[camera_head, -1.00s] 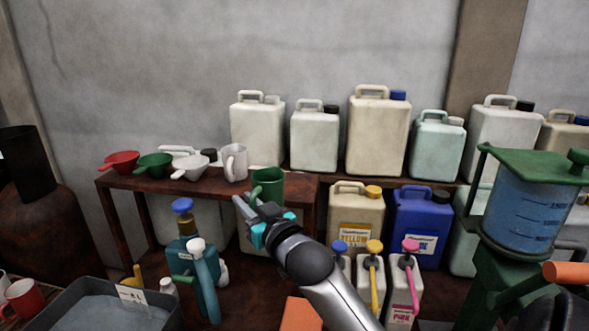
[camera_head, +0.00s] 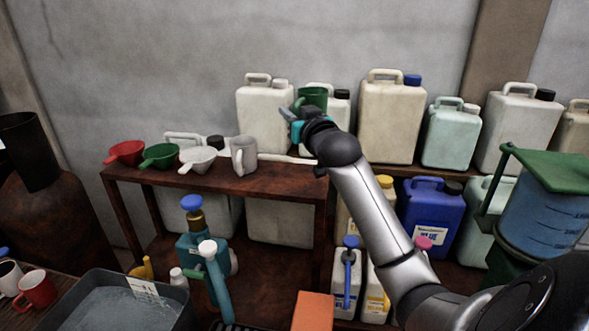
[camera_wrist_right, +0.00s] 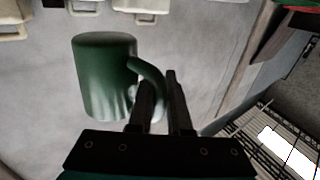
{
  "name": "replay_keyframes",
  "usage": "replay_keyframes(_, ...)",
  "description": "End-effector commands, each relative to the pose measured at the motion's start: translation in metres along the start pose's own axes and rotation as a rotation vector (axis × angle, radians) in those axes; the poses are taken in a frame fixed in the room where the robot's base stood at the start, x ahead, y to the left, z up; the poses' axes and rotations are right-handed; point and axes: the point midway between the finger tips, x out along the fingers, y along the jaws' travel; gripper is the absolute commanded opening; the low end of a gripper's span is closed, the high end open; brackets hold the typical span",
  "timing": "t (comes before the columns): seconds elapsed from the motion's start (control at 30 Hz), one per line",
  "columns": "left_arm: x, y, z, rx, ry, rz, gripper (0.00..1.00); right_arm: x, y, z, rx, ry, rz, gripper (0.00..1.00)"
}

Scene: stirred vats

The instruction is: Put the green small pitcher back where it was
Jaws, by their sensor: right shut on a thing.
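The green small pitcher (camera_head: 313,97) is held up above the right end of the brown shelf (camera_head: 275,185), in front of the pale canisters. In the right wrist view the green pitcher (camera_wrist_right: 103,78) looks roughly upright, with its handle towards my fingers. My right gripper (camera_head: 294,117) is shut on the handle; its dark fingers also show in the right wrist view (camera_wrist_right: 160,90). A white pitcher (camera_head: 244,156) stands on the shelf to the left of the green one. My left gripper is not in view.
Red (camera_head: 125,152), green (camera_head: 160,155) and white (camera_head: 197,158) scoops sit on the shelf left of the white pitcher. Pale canisters (camera_head: 264,118) line the back. A blue canister (camera_head: 432,208) and pump bottles stand lower. The shelf's right end looks mostly clear.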

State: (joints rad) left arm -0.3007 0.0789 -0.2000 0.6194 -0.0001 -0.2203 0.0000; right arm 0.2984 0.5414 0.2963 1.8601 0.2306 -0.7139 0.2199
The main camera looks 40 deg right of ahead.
Motion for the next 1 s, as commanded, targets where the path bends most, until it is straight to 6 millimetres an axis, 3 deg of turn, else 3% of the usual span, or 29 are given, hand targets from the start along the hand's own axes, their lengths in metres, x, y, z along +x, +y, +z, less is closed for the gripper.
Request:
replay_keyframes(0.2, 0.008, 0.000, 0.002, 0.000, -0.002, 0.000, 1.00, -0.001, 0.000, 0.058, 0.000, 0.000, 0.001, 0.00)
replay_keyframes(0.33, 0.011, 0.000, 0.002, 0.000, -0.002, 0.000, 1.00, -0.001, 0.000, 0.081, -0.001, 0.002, 0.001, 0.00)
replay_keyframes(0.57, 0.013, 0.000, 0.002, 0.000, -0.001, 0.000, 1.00, 0.000, 0.000, 0.100, -0.001, 0.003, 0.001, 0.00)
replay_keyframes(0.8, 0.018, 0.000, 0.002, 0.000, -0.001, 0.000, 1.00, -0.001, -0.001, 0.133, -0.002, 0.003, 0.000, 0.00)
replay_keyframes(1.0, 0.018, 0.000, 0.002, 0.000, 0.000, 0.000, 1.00, -0.001, -0.001, 0.137, -0.003, 0.007, 0.000, 0.00)
